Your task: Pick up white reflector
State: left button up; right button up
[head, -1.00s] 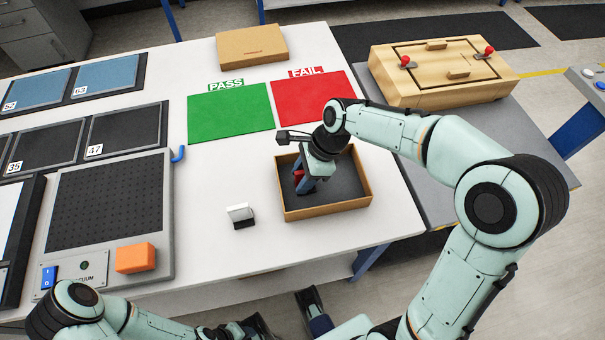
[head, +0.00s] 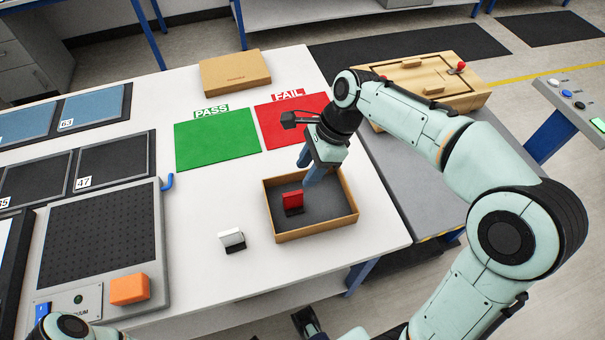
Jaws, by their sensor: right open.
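The white reflector (head: 232,239) stands on the white table, just left of a cardboard tray. It is a small white block with a dark base. My right gripper (head: 308,172) is above the back part of the tray, open and empty, to the right of and behind the white reflector. A red reflector (head: 292,202) stands inside the tray, below and left of the right gripper's fingers. My left gripper is not clearly in view; only part of my left arm shows at the bottom left.
The cardboard tray (head: 325,228) has low walls. Green PASS (head: 215,139) and red FAIL (head: 290,122) mats lie behind it. A closed brown box (head: 235,73) is at the back. The table around the white reflector is clear.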

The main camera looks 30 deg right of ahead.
aim_at(233, 240)
jog(key=k, duration=1)
